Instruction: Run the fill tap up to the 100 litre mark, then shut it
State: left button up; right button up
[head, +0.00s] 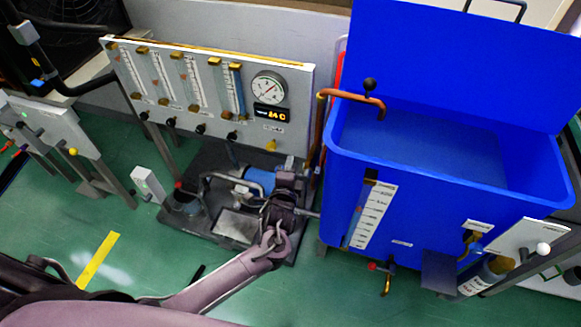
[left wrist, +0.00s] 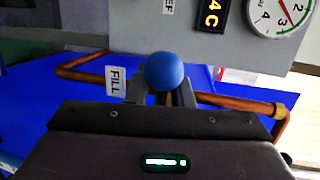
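The blue tank (head: 430,215) stands at the right with its top open and pale water inside. A white scale strip (head: 370,215) is on its front; its level is too small to read. A copper fill pipe (head: 352,96) bends over the tank's left rim. The left wrist view shows a round blue tap knob (left wrist: 165,70) beside a white FILL label (left wrist: 115,80), in front of the copper pipe (left wrist: 235,101). My left gripper (head: 293,208) is low between panel and tank. Its fingers (left wrist: 165,92) are closed against the knob's two sides. My right gripper is not in view.
A grey panel (head: 215,75) with several flow tubes, a round gauge (head: 268,88) and a 24 C display (head: 271,113) stands left of the tank. A pump with a blue motor (head: 259,180) sits on a dark base below. Green floor at the left is fairly clear.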

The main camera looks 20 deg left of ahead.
pick_arm(q)
jog(key=shift+o, duration=0.9)
jog(key=shift+a, duration=0.3)
jog(key=shift+d, duration=0.15)
jog(key=a+v, duration=0.1)
jog(key=v, duration=0.6)
jog(key=shift+s+d, duration=0.4)
jog(key=shift+d, duration=0.05)
